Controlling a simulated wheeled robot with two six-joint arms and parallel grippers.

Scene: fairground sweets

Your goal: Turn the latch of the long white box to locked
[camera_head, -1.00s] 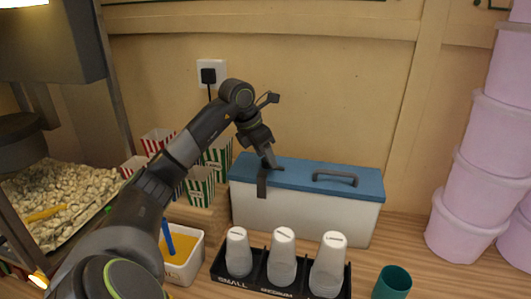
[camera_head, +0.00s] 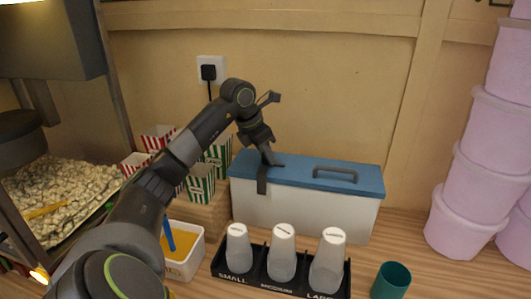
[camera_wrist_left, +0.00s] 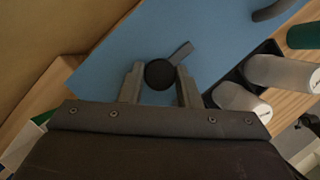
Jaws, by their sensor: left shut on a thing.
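The long white box (camera_head: 300,208) stands on the counter against the wall, with a blue lid (camera_head: 320,175) and a dark handle (camera_head: 335,174) on top. The blue lid also fills much of the left wrist view (camera_wrist_left: 120,60). My left gripper (camera_head: 268,172) reaches down to the left end of the lid. In the left wrist view, its two fingers (camera_wrist_left: 160,86) are closed around the latch's round black knob (camera_wrist_left: 159,75). The latch's grey lever points up and right there. My right gripper is not in view.
A black rack (camera_head: 255,280) of several cups stands in front of the box, with a teal cup (camera_head: 391,281) to its right. A yellow-filled tub (camera_head: 183,269) and striped cartons (camera_head: 201,183) are left. Pink tubs (camera_head: 470,210) stack at the right.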

